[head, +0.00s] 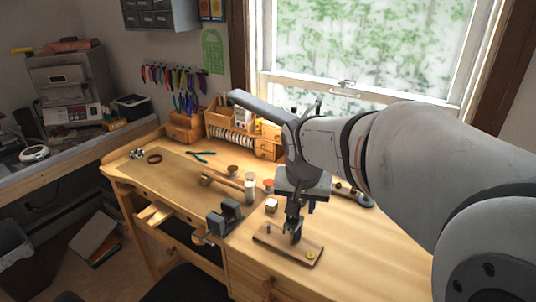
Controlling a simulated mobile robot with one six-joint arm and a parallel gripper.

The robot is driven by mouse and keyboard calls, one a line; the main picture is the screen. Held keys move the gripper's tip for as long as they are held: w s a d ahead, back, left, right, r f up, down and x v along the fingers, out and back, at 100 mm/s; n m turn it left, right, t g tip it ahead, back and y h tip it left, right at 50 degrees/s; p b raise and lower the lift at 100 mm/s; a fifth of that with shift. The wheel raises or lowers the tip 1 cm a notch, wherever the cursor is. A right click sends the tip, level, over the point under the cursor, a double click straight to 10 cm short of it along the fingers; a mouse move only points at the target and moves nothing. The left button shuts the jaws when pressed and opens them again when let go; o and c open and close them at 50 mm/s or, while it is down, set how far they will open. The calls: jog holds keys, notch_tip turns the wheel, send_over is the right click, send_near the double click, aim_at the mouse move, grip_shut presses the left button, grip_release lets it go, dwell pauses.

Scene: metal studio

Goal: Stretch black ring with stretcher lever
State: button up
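The stretcher (295,228) is a dark upright tool on a wooden base board (275,243), on the workbench at centre right. My arm reaches in from the right, and my gripper (296,200) points down directly above the stretcher, overlapping its top in this view. Its dark fingers merge with the tool, so I cannot tell whether they are open or shut, or whether they touch it. I cannot pick out the lever with certainty. No black ring can be made out on the stretcher; it may be hidden or too small to see.
A dark vise (225,217) stands at the bench's front edge, left of the stretcher. A small pale block (271,205) and a white cylinder (250,191) stand nearby. The bench right of the base board is clear.

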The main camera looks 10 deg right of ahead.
jog(key=w+d+f+m+h, duration=0.1)
jog(key=w+d+m, duration=0.2)
jog(key=w, duration=0.5)
jog(key=w+d+f+m+h, duration=0.1)
jog(key=w+d+m, duration=0.25)
jog(key=w, duration=0.35)
jog(key=shift+n, duration=0.25)
jog(key=x, duration=0.2)
jog(key=p+x, duration=0.1)
jog(key=x, duration=0.4)
jog(key=shift+w+d+f+p, duration=0.1)
jog(key=shift+w+f+p, duration=0.05)
jog(key=shift+w+p, duration=0.25)
grip_shut()
